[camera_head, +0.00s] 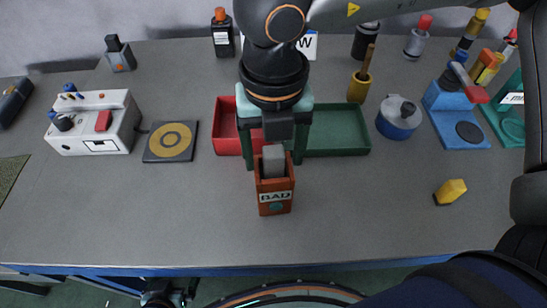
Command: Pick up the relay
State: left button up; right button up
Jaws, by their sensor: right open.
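A grey block (273,155), which looks like the relay, stands upright in a small orange-brown box marked BAD (275,200), its top part sticking out above the rim. My right gripper (274,164) points down just behind and above this box. Its two green fingers are spread apart, one on each side of the block in the picture. Nothing shows held between them. I cannot tell how deep the fingers reach relative to the block. My left gripper is not in view.
A red tray (226,128) and a green tray (338,139) lie behind the gripper. A yellow block (450,191) lies at right. A white device (97,122), a dark pad with a yellow ring (171,141) and a blue pot (398,118) stand around. The front of the table is clear.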

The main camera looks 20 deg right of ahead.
grip_shut()
dwell(0.6)
